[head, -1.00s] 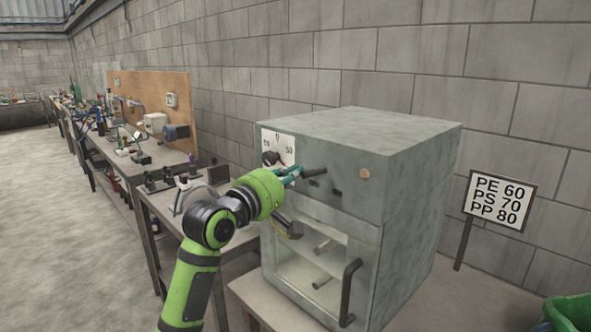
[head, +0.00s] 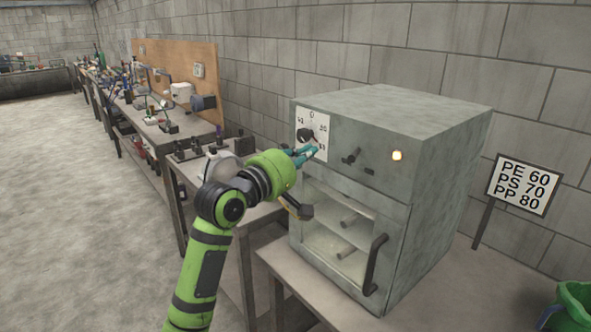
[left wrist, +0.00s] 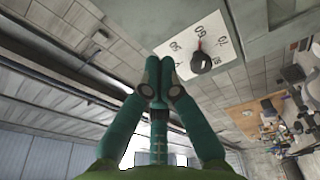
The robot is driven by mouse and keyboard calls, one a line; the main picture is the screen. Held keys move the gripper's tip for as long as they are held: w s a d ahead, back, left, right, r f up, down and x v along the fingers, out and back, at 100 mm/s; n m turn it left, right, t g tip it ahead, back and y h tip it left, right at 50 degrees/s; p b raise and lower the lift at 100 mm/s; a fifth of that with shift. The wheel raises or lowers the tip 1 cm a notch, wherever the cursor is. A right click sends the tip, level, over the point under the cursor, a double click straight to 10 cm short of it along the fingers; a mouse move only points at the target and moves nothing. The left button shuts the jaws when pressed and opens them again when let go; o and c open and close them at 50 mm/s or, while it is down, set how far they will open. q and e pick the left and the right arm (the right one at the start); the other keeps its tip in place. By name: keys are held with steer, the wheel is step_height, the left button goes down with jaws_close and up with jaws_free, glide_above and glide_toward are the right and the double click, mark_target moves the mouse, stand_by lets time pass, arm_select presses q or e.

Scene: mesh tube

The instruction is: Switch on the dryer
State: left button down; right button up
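The dryer (head: 430,150) is a grey-green metal cabinet on a low table. Its front has a white dial plate with a black knob (head: 306,135), a dark switch (head: 351,157) and a round lamp (head: 396,155) that glows bright. My left gripper (head: 312,152) is in front of the panel, just below and right of the knob and left of the switch. In the left wrist view its teal fingertips (left wrist: 160,80) are together with nothing between them. The knob (left wrist: 201,62) shows there beyond and right of the tips. My right gripper is not in view.
The dryer's lower door has a glass window and a dark handle (head: 374,264). A sign (head: 524,186) with PE 60, PS 70, PP 80 stands to the right. A cluttered workbench (head: 165,140) runs back on the left. A green bin (head: 575,305) is at the lower right.

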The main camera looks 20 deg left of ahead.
arm_select(q)
steer(key=s+d+b, duration=0.1)
steer(key=s+d, duration=0.2)
steer(key=s, duration=0.3)
steer(key=shift+d+f+b, duration=0.25)
steer(key=shift+d+b, duration=0.05)
steer(key=shift+d, duration=0.1)
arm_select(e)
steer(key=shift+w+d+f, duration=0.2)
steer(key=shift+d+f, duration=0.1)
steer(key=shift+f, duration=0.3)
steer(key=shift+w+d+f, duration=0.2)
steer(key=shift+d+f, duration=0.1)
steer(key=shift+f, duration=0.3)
